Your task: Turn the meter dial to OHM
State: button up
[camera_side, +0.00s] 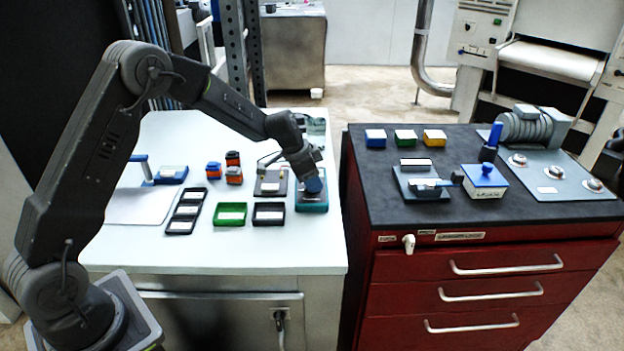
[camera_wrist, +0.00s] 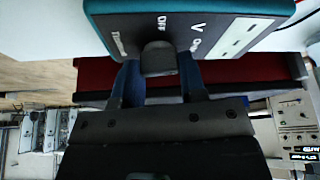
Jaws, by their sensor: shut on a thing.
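The meter is a teal-edged box (camera_side: 312,207) at the right edge of the white table in the side view. In the wrist view its grey face (camera_wrist: 215,25) fills the top, with the labels OFF and V readable and other lettering on both sides. The dark dial knob (camera_wrist: 158,58) stands below the OFF label. My gripper (camera_wrist: 160,82) has its blue fingers shut on the knob, one on each side. In the side view my gripper (camera_side: 313,186) is down on the meter and hides the dial. I cannot tell where the dial points.
Small bins, including a green one (camera_side: 230,214) and a black one (camera_side: 268,214), stand left of the meter. A grey device (camera_side: 271,182) is close beside it. The red cabinet (camera_side: 480,265) with a dark top is to the right, past a narrow gap.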

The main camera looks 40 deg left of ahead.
jog(key=shift+a+m+g, duration=0.1)
jog(key=shift+m+g, duration=0.2)
jog(key=shift+m, duration=0.9)
jog(key=shift+h, duration=0.3)
jog(key=o, duration=0.9)
jog(key=v, duration=1.4)
